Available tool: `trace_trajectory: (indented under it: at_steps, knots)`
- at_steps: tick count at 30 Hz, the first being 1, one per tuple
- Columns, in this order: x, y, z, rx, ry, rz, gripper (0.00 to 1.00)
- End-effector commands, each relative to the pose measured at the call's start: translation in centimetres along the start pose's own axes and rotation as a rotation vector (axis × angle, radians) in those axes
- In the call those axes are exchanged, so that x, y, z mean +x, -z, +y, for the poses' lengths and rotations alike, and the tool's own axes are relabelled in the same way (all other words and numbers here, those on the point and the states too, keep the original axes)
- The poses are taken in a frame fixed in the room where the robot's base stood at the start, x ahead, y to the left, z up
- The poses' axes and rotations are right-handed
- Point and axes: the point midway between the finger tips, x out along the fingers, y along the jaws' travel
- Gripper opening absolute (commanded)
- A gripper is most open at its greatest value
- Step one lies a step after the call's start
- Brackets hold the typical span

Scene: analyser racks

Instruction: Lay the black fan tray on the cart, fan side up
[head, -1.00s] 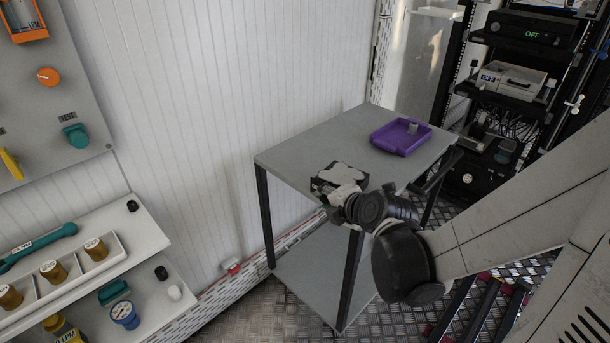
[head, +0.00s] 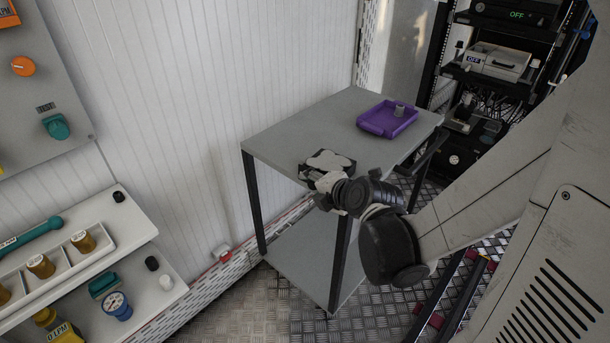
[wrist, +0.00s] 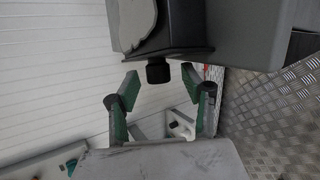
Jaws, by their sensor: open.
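In the wrist view the tray's dark front (wrist: 175,45) shows with a black knob (wrist: 158,72). My gripper (wrist: 160,76) is open, with its green-padded fingertips on either side of the knob and no visible contact. In the head view my wrist hides most of the fingers, just off the tray's near side.
A purple tray (head: 385,120) with a small grey piece in it sits toward the cart's far right. Equipment racks (head: 495,60) stand beyond it. Shelves with jars (head: 75,250) are at the left. The cart top's middle is clear.

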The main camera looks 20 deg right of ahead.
Motion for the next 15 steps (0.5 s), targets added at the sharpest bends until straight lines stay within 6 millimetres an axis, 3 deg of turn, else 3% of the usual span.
trace_trajectory:
  at_steps: [7,15]
  knots:
    - [-0.9,0.0,0.0,0.001,0.000,-0.001,0.43]
    - [-3.5,0.0,0.0,0.001,0.000,-0.001,0.43]
